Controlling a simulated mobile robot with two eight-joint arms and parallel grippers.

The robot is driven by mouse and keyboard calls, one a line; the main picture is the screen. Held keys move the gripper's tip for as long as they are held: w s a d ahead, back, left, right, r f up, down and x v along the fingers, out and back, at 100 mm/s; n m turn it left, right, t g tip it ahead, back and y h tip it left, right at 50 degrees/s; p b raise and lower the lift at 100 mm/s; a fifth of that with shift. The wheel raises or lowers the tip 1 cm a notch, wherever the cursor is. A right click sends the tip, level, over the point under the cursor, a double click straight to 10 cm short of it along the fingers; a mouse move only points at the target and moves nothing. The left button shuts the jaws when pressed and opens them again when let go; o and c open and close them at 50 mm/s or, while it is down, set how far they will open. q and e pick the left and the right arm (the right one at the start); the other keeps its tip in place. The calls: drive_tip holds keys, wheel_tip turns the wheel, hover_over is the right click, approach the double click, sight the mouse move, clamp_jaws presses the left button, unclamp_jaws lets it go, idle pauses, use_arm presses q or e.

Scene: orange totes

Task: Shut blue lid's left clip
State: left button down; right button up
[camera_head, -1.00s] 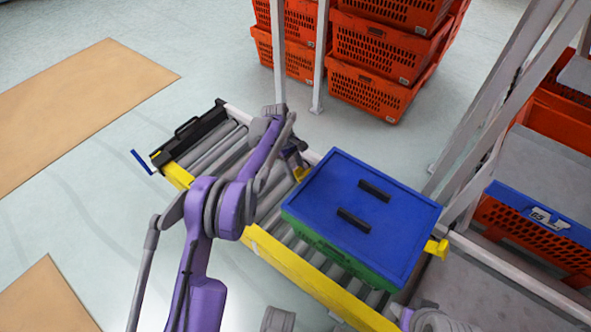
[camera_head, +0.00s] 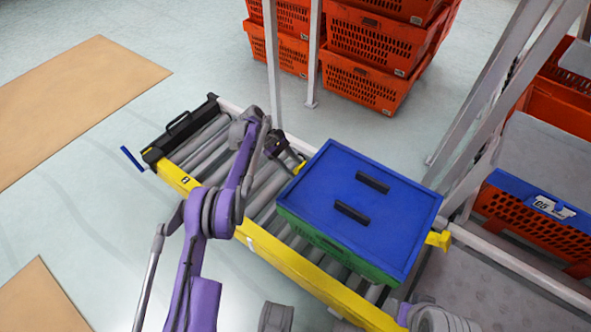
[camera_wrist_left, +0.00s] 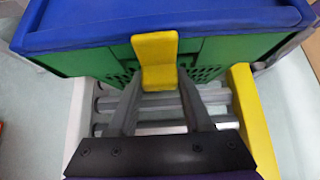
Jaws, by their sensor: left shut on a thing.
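A blue lid (camera_head: 395,215) with two black handles covers a green tote (camera_head: 322,241) on the roller conveyor. Its left yellow clip (camera_head: 300,168) sticks out from the lid's left side; in the left wrist view the clip (camera_wrist_left: 155,50) stands against the tote's green end wall, just below the lid's blue rim. My left gripper (camera_head: 291,160) is at this clip. In the left wrist view its two fingers (camera_wrist_left: 159,84) close around the clip's lower part. The right yellow clip (camera_head: 438,240) juts outward. My right gripper is out of view.
The conveyor has a yellow side rail (camera_head: 270,250) and a black end stop (camera_head: 180,128); its rollers are empty left of the tote. Orange totes (camera_head: 362,80) are stacked behind. Grey frame posts (camera_head: 500,80) and a shelf with orange totes stand to the right.

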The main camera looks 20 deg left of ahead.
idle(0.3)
use_arm(q)
drive_tip(key=shift+c, duration=1.6)
unclamp_jaws()
drive_tip(key=shift+r, duration=0.1)
